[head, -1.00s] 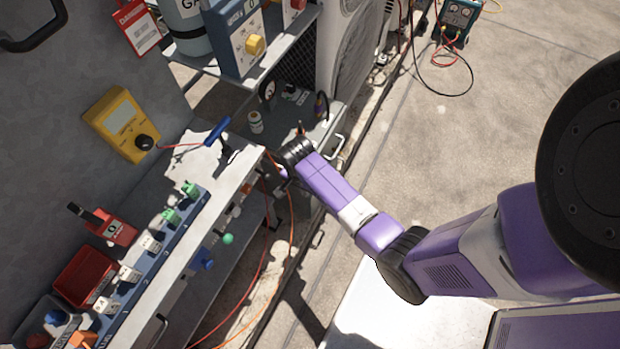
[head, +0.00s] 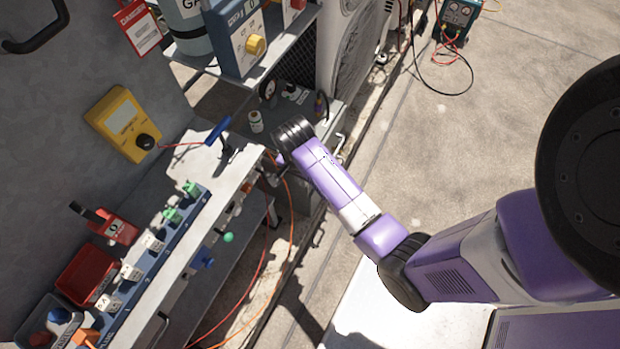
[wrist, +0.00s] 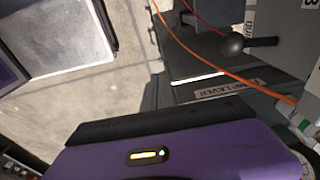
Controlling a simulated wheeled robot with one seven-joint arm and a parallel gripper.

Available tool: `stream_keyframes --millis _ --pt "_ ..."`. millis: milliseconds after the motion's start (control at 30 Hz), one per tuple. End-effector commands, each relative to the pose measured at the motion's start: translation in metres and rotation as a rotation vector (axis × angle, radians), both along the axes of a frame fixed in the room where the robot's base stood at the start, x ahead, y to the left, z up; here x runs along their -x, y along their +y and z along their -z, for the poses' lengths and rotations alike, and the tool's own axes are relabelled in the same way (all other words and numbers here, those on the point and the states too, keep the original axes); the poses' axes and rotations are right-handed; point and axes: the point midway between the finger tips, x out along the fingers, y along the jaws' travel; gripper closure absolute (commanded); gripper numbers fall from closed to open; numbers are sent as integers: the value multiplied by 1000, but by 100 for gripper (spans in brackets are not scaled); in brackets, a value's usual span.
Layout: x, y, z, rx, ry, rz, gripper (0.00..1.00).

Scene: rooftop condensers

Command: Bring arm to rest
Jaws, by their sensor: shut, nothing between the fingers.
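My purple arm stretches from the right side of the head view to the end of the workbench. My gripper (head: 272,176) is mostly hidden behind the dark wrist joint, close to the bench's right end. It is shut, with nothing seen in it. In the wrist view, a purple part of my arm with a small yellow light fills the bottom. The fingertips do not show clearly there.
Open concrete floor (head: 480,130) lies right.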

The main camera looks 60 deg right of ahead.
Motion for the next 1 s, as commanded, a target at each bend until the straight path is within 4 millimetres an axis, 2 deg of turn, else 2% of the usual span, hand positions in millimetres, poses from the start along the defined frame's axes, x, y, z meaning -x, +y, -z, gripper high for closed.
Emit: stream_keyframes --millis 333,433,567,733,800,900,1000 --pt "0 0 0 0 -1 -1 100" --pt "-2 10 2 -5 -21 -23 100" --pt "-8 51 8 -17 -113 -123 100" --pt "-4 125 6 0 -312 -324 100" --pt "5 149 0 23 -389 -403 100" --pt "23 174 -15 76 -488 -510 100" --pt "47 189 -34 147 -574 -614 100"
